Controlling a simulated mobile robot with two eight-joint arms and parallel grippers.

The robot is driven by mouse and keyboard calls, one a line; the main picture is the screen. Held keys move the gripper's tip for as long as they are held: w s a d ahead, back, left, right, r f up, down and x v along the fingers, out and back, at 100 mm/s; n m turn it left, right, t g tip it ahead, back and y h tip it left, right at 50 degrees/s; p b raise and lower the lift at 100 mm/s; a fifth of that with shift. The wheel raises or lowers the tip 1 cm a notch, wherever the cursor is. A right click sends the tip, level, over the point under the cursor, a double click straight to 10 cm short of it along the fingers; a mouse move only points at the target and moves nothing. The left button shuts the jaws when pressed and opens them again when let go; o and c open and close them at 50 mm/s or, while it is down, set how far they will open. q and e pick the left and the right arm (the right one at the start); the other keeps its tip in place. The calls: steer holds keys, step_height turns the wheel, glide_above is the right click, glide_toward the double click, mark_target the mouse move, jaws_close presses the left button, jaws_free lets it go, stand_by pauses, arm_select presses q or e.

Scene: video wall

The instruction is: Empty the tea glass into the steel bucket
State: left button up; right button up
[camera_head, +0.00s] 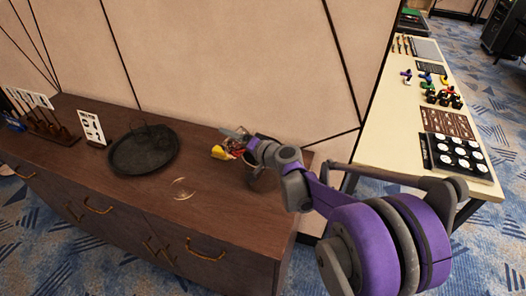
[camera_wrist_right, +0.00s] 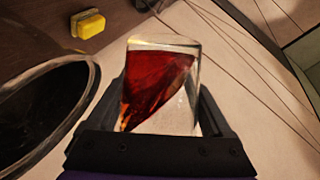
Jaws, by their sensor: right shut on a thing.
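My right gripper (camera_head: 240,140) is shut on the tea glass (camera_wrist_right: 160,85), a clear glass with red tea. The wrist view shows the glass between the fingers (camera_wrist_right: 163,108), the tea lying slanted in it, so the glass is tilted. In the head view the red tea (camera_head: 236,147) shows partly behind the gripper. The steel bucket (camera_head: 257,181) stands below the gripper on the cabinet, partly hidden by my arm. Its dark round mouth (camera_wrist_right: 40,112) lies left of the glass in the wrist view. My left gripper is out of view.
A yellow block (camera_wrist_right: 88,23) lies near the bucket. A black round tray (camera_head: 118,160) and a clear round dish (camera_head: 182,188) are on the brown cabinet (camera_head: 215,215). A white card (camera_head: 92,128) stands further left. The wall is close behind. A pale side table (camera_head: 385,125) holds several items.

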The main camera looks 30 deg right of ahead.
mark_target(242, 133)
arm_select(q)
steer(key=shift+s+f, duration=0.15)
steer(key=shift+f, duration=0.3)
arm_select(e)
steer(key=shift+f+m, duration=0.25)
steer(key=shift+m, duration=0.05)
arm_select(q)
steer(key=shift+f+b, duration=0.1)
steer(key=shift+b, duration=0.25)
arm_select(e)
steer(key=shift+d+r+m+t, duration=0.15)
steer(key=shift+r+m+t, duration=0.15)
steer(key=shift+t, duration=0.1)
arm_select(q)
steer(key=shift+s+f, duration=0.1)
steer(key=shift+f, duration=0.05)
arm_select(e)
steer(key=shift+r+m+y, duration=0.15)
steer(key=shift+m+y, duration=0.15)
steer(key=shift+y, duration=0.1)
